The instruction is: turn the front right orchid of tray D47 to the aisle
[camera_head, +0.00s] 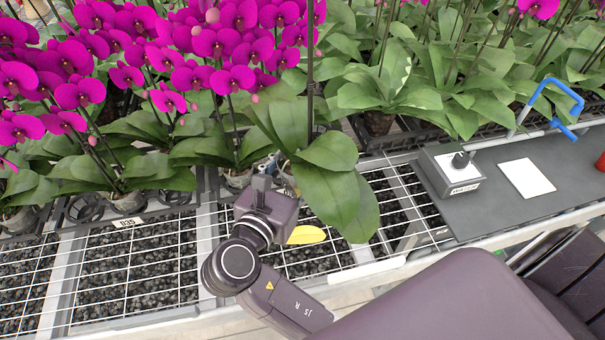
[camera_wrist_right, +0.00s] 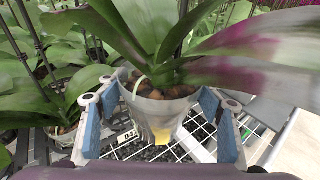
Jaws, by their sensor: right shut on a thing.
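My right gripper (camera_head: 263,182) reaches in at the front of the bench, shut on the clear pot (camera_head: 287,178) of an orchid with broad green leaves (camera_head: 328,200). In the right wrist view the two blue-padded fingers (camera_wrist_right: 158,103) press on both sides of this pot (camera_wrist_right: 160,112), which holds brown bark. The pot looks upright; I cannot tell whether it is clear of its tray. A tray tag (camera_wrist_right: 128,139) below it is partly hidden and seems to begin "D4". The held plant's flowers are not clear. My left gripper is not in view.
Magenta orchids (camera_head: 75,90) crowd the left, leafy plants (camera_head: 390,75) the back right. White wire mesh (camera_head: 130,265) runs along the front. A yellow flat thing (camera_head: 307,235) lies near my wrist. A grey box with a knob (camera_head: 450,170) and a white card (camera_head: 527,178) stand right.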

